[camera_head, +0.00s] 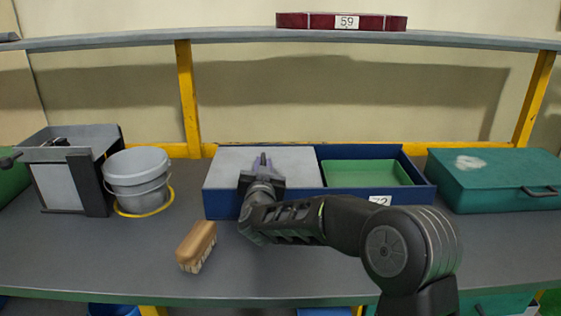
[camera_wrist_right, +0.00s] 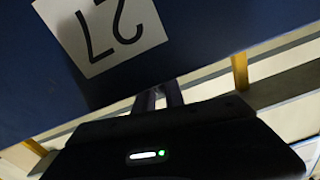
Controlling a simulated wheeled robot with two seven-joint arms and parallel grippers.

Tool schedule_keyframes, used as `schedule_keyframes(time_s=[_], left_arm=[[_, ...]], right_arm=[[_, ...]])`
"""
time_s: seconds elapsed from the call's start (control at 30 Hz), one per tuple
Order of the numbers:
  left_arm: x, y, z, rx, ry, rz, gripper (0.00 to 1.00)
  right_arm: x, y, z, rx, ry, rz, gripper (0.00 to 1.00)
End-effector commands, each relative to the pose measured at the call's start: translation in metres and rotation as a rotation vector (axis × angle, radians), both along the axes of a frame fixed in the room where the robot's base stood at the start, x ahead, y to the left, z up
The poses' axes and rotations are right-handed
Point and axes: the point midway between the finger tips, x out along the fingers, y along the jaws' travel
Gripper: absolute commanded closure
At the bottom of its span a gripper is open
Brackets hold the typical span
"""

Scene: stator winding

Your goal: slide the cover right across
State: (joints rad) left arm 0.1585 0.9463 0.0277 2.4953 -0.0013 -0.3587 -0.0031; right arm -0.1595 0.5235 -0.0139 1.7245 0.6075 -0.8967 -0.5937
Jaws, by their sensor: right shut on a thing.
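A blue box (camera_head: 426,193) stands on the bench, with a white label reading 72 on its front; the label shows close up in the right wrist view (camera_wrist_right: 108,32). A flat light-grey cover (camera_head: 228,168) lies over the left part of the box. The right part is uncovered and shows a green inside (camera_head: 367,173). My right gripper (camera_head: 263,160) is over the cover near its middle, shut on a small part of it that the fingers mostly hide. Its fingers (camera_wrist_right: 165,95) also show in the right wrist view. My left gripper is not seen.
A grey bucket (camera_head: 137,176) and a grey bin (camera_head: 85,141) stand at the left. A wooden brush (camera_head: 197,246) lies in front of the box. A teal case (camera_head: 494,181) stands to the right. A shelf (camera_head: 240,39) with a dark red box (camera_head: 310,21) runs above.

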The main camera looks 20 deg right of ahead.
Motion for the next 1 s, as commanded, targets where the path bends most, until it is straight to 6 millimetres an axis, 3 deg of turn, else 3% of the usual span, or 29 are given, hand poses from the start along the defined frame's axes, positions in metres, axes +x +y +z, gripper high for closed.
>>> schedule_keyframes(time_s=[0.37, 0.4, 0.63, 1.0], left_arm=[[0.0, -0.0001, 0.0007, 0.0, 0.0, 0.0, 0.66], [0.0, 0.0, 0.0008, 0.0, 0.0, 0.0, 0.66], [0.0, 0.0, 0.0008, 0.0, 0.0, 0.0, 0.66], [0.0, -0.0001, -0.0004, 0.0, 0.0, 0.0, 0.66]], right_arm=[[0.0015, 0.0053, 0.0008, 0.002, -0.002, 0.003, 1.0], [0.0016, 0.0055, 0.0008, 0.002, -0.003, 0.004, 0.84], [0.0015, 0.0046, 0.0007, 0.001, -0.002, 0.003, 0.67], [-0.0051, 0.0059, 0.0011, 0.001, -0.003, 0.001, 0.67]])
